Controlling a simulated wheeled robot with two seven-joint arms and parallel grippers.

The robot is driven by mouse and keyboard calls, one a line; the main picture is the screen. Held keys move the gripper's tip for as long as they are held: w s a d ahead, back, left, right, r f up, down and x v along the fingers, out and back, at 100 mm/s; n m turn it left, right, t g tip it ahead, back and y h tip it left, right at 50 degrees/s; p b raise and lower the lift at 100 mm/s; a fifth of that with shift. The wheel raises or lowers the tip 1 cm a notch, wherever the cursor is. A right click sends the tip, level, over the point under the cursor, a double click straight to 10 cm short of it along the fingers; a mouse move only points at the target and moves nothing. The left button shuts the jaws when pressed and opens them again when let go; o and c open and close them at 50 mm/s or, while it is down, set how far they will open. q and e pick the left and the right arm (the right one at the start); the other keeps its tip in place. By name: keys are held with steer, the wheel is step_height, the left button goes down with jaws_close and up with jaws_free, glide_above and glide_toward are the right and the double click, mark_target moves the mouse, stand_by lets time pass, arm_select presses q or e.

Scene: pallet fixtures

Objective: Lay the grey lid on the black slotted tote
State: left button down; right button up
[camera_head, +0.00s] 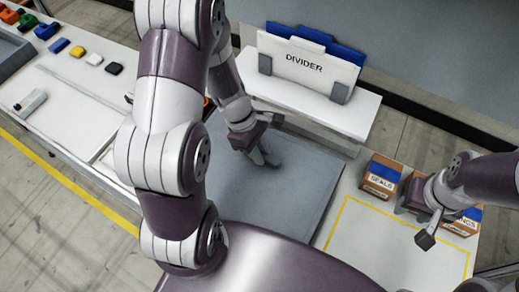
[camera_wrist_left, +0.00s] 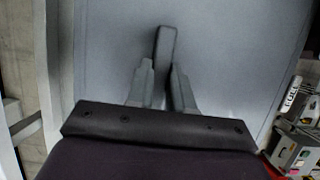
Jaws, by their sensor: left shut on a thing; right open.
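The grey lid (camera_head: 295,185) is a large flat panel on the worktable in the middle of the head view, partly behind my left arm. In the left wrist view its surface (camera_wrist_left: 235,55) fills most of the picture. My left gripper (camera_head: 268,160) is over the lid and shut on its dark upright handle (camera_wrist_left: 166,48); the fingers (camera_wrist_left: 164,85) stand on either side of it. I cannot tell whether the lid is lifted or resting. No black slotted tote shows clearly. My right gripper (camera_head: 416,226) is open and empty at the right, by the boxes.
A white divider (camera_head: 300,62) with blue panels stands on a raised white shelf (camera_head: 345,113) behind the lid. A box marked SEALS (camera_head: 381,177) and another box (camera_head: 467,217) stand at the right. The yellow-outlined area (camera_head: 380,250) is bare.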

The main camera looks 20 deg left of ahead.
arm_select(q)
steer(key=shift+f, duration=0.25)
steer(key=c, duration=0.9)
jaws_free()
steer(key=v, duration=1.2)
steer(key=shift+a+r, duration=0.15)
steer(key=shift+r, duration=0.15)
